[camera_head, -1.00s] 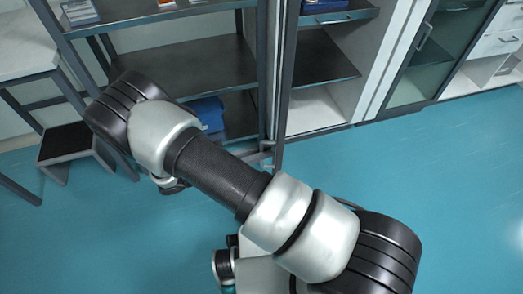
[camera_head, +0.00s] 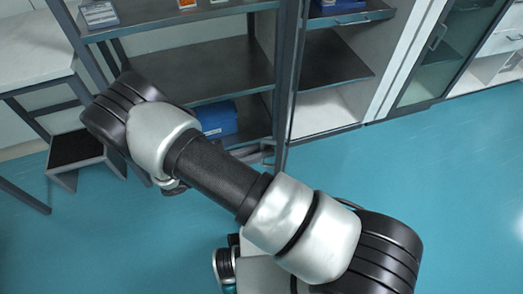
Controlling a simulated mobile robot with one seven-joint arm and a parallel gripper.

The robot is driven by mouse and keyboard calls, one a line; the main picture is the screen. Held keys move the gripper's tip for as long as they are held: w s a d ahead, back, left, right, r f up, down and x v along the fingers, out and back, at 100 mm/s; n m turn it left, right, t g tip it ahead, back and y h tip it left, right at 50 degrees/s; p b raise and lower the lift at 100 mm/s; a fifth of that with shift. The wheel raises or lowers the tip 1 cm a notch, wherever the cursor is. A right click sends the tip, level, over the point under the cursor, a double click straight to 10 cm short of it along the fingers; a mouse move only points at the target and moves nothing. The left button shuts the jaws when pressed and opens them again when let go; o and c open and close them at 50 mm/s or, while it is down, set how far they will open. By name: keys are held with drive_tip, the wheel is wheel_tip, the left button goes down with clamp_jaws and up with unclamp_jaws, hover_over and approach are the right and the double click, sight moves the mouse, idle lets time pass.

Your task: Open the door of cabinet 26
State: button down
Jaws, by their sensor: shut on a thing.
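The open cabinet (camera_head: 333,105) stands at the top centre, its shelves and floor exposed; no number is readable. Its door (camera_head: 293,90) shows nearly edge-on as a narrow dark strip at the left side of the opening, swung out toward me. My gripper (camera_head: 263,153) is mostly hidden behind my arm; only a small grey part shows beside the door's lower left side. It appears shut on the door handle, though the grip itself is too small and covered to see clearly.
A dark shelf rack (camera_head: 190,70) with a blue box (camera_head: 217,119) stands left of the door. A step stool (camera_head: 75,150) and white table (camera_head: 30,45) are at far left. A closed glass-door cabinet (camera_head: 440,60) stands right. The teal floor (camera_head: 440,165) is clear at right.

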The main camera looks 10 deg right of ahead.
drive_tip(key=shift+w+a, duration=0.15)
drive_tip(key=shift+w, duration=0.2)
drive_tip(key=c, duration=2.1)
unclamp_jaws()
drive_tip(key=shift+s, duration=0.1)
drive_tip(key=v, duration=1.7)
drive_tip(key=shift+s+a, duration=0.1)
drive_tip(key=shift+a, duration=0.1)
